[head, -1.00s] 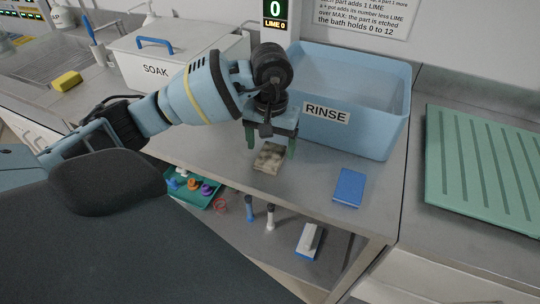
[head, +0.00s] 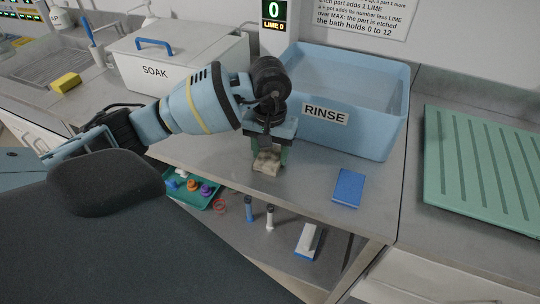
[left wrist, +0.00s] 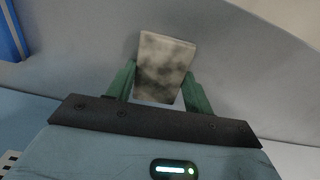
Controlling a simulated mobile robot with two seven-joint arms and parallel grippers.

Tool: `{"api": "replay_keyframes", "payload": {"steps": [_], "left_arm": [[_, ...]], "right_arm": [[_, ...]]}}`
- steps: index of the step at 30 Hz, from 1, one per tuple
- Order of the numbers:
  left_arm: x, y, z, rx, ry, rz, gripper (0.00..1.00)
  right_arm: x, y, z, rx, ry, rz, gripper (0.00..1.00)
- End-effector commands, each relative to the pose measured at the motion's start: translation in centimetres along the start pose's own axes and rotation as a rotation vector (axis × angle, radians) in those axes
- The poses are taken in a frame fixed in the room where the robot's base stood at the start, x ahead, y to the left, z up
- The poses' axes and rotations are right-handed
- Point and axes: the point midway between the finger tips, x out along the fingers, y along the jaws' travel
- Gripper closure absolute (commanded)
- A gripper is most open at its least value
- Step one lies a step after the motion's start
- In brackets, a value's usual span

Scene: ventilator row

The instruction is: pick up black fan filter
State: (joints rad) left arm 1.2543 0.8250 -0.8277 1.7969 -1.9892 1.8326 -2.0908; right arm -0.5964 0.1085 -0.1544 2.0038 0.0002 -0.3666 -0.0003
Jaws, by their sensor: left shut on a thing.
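A small flat pad (head: 267,166), mottled beige and grey with dark patches, is at the front of the grey counter, below the rinse basin. No plainly black filter shows; this pad may be the fan filter under dirt. My left gripper (head: 270,158) points down with its green fingers shut on the pad, one on each side. The left wrist view also shows the pad (left wrist: 163,65) between the fingertips, its far end sticking out beyond them. I cannot tell whether the pad still touches the counter. My right gripper is not in view.
The blue rinse basin (head: 375,132) stands just behind the gripper. A blue flat block (head: 348,188) lies to the right. The white soak box (head: 190,72) is behind my arm. A teal tray (head: 211,202) and several tools are on the shelf below. A green ribbed mat (head: 480,175) is far right.

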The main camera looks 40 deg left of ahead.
Motion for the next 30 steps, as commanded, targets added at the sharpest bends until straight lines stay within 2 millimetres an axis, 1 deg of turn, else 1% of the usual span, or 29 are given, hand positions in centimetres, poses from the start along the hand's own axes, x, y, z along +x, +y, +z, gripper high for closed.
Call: {"api": "replay_keyframes", "payload": {"steps": [5, 8, 11, 14, 15, 20, 27, 30], "left_arm": [[-0.3, 0.0, -0.1, 0.0, 0.002, 0.0, 0.7], [-0.9, 0.0, -0.1, 0.0, 0.003, 0.001, 0.7], [-1.9, 0.0, -0.1, 0.001, 0.003, 0.001, 0.7], [-3.3, 0.1, -0.1, 0.0, 0.004, 0.002, 0.7], [-3.6, 0.4, 0.1, 0.004, 0.001, 0.001, 0.7], [-3.8, 3.7, 2.1, 0.009, -0.001, 0.002, 0.7], [-4.3, 8.9, 5.2, 0.007, 0.0, 0.003, 0.7], [-4.6, 10.7, 6.2, 0.006, 0.0, 0.002, 0.7]], "right_arm": [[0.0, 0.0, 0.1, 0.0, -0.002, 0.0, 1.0], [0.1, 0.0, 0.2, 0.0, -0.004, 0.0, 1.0], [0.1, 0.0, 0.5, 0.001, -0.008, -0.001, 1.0], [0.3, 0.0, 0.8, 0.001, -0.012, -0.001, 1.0], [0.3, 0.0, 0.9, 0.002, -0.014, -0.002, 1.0], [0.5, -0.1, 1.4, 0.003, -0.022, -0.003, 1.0], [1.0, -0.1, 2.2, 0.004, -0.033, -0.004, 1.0], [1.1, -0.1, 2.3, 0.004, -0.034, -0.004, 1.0]]}}
